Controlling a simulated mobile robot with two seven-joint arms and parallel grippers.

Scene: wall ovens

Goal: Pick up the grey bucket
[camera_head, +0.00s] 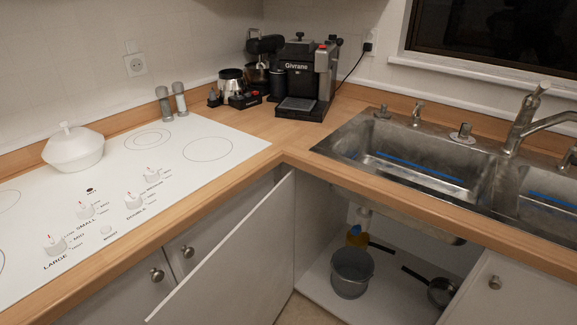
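The grey bucket (351,275) stands upright on the white floor of the open cabinet under the sink. Its open top faces up, and no handle can be made out clearly. A yellow-orange bottle (356,236) stands just behind it. The open white cabinet door (235,262) swings out to the left of the bucket. Neither of my grippers shows in the head view.
A dark-handled pan (441,291) lies right of the bucket in the cabinet. The sink (420,160) and wooden counter edge (375,200) overhang the opening. A closed door (515,292) bounds it on the right. A white cooktop (150,185) with a lidded pot lies left.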

